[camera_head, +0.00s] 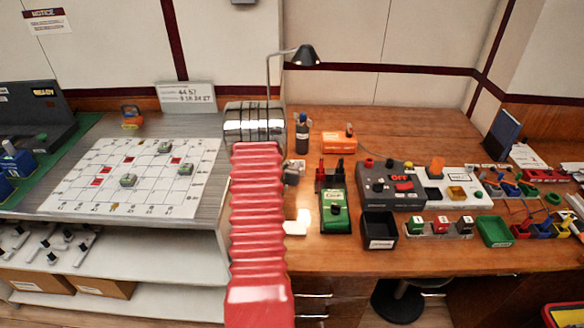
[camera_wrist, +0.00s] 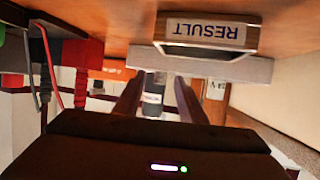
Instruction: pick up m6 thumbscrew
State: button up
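I cannot pick out the M6 thumbscrew in either view; it may be too small or hidden. My gripper (camera_wrist: 159,82) shows in the wrist view with its two dark fingers apart and nothing visibly held between them. A dark bottle with a white label (camera_wrist: 153,97) shows through the gap, beyond the fingertips. In the head view my red arm hides part of the bench, and the fingers cannot be made out clearly.
The wrist picture is upside down, with the wooden bench (camera_wrist: 110,22) at the top and a RESULT holder (camera_wrist: 165,48) close by. In the head view, a green meter (camera_head: 335,212), black bin (camera_head: 380,232) and grey control box (camera_head: 385,190) stand right of my arm.

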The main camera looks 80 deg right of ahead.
jog(key=shift+x, duration=0.85)
jog(key=shift+a, duration=0.1)
grip_shut()
